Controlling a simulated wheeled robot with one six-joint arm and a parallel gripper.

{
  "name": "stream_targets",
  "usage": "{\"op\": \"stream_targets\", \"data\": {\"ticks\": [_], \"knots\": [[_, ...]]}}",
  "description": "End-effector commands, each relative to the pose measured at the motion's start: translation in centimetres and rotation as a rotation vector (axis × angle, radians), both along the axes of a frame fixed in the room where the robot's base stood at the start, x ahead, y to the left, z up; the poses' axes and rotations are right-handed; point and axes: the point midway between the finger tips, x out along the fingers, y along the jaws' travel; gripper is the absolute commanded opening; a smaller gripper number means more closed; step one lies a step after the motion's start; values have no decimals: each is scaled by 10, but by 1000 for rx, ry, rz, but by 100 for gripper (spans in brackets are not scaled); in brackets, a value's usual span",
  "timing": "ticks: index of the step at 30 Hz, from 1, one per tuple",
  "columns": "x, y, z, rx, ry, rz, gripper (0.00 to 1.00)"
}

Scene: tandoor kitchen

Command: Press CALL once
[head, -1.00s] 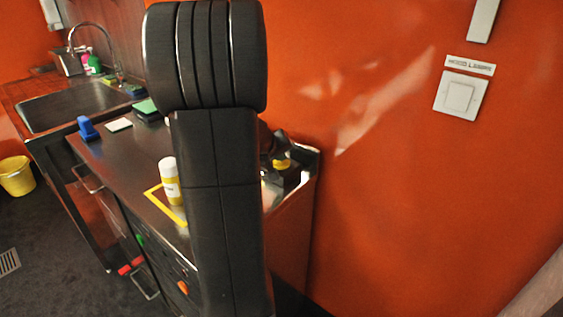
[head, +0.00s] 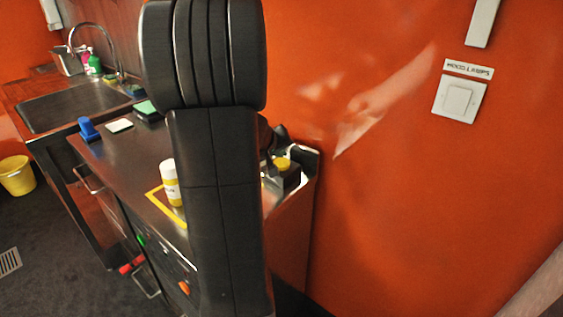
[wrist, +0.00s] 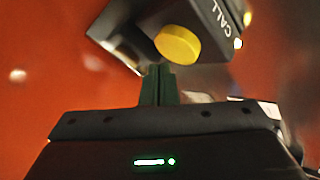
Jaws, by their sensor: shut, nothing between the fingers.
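The CALL button is a round yellow cap (wrist: 178,45) on a dark box (wrist: 205,25) marked CALL in white letters. In the wrist view the box is at the top, tilted. In the head view the yellow cap (head: 282,164) sits on its box at the counter's far right corner, close to the orange wall. My gripper (wrist: 158,72) is shut and empty. Its dark green fingertips show just below the cap in the wrist view, apart from it in the picture; the depth gap is unclear. In the head view my arm hides most of the gripper.
A white bottle with a yellow label (head: 170,182) stands inside a yellow outline on the counter (head: 130,160). A light switch (head: 459,98) is on the wall.

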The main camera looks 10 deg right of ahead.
Motion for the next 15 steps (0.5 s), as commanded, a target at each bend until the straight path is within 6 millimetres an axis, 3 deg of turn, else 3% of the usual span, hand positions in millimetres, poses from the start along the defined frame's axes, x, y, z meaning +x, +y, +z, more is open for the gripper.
{"op": "stream_targets", "data": {"ticks": [15], "knots": [[0,0,49,0,-1,1,0]]}}
